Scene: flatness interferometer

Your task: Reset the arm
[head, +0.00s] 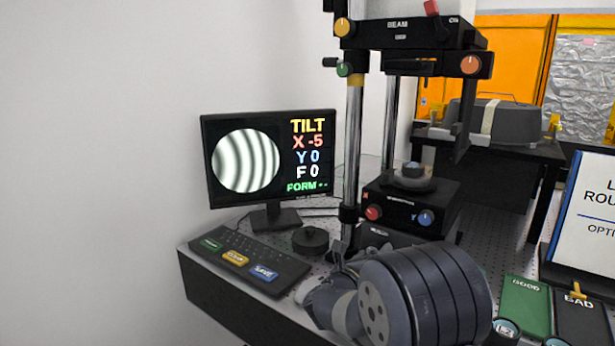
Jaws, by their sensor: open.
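My arm (425,297) fills the lower middle of the head view as a thick grey, ringed link with a paler part at its left. It is folded in front of the bench. My gripper's fingers do not show; they are hidden or out of frame. The interferometer (397,205) stands behind the arm, with red and blue knobs on its lower stage and a round part on top. The monitor (270,158) shows curved fringes and reads TILT, X -5, Y 0, F 0.
A keypad (238,252) with green, yellow and blue keys lies at the bench's left, with a black round puck (310,240) beside it. Green GOOD (525,305) and black BAD (580,316) trays sit at right, by a sign (588,215). A grey case (500,121) stands behind.

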